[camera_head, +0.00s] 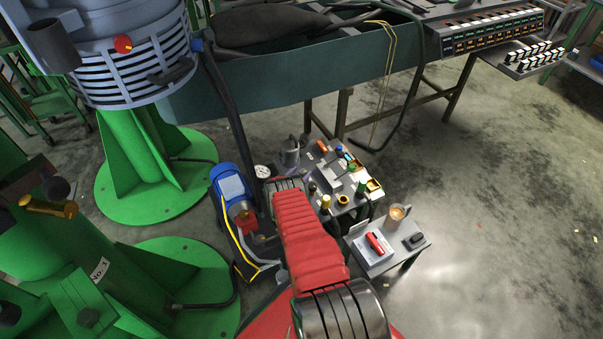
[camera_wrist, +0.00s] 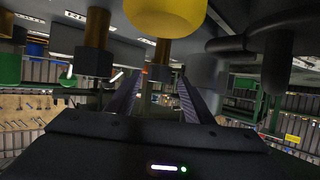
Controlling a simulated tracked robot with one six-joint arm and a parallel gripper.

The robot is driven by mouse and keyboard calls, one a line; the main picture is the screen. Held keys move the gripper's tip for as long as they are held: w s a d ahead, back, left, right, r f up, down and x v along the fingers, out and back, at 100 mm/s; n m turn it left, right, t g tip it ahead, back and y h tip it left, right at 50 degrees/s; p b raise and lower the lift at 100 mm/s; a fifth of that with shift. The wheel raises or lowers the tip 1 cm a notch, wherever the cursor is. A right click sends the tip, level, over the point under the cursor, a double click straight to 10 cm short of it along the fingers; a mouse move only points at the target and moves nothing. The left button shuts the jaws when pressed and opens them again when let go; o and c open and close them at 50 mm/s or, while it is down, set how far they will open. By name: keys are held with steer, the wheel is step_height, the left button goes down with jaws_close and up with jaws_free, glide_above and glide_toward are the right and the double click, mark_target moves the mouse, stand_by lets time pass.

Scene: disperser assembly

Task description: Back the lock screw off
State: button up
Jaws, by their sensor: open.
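In the wrist view my gripper (camera_wrist: 158,98) is open, with its two dark fingers reaching forward and a gap between them. Nothing is clearly held. In the head view my red arm reaches to a small bench (camera_head: 345,212) crowded with parts, among them a yellow upright part (camera_head: 325,203). My fingertips are hidden there. I cannot tell which part is the lock screw.
A side stand (camera_head: 385,262) holds a red-handled item (camera_head: 375,243), a cup (camera_head: 398,216) and a dark item. A blue machine (camera_head: 232,188) is left of my arm. Floor at right is clear.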

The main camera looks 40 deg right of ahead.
steer(key=shift+x, duration=1.05)
steer(key=shift+c, duration=0.6)
steer(key=c, duration=0.9)
steer(key=shift+a, duration=0.2)
steer(key=shift+d, duration=0.15)
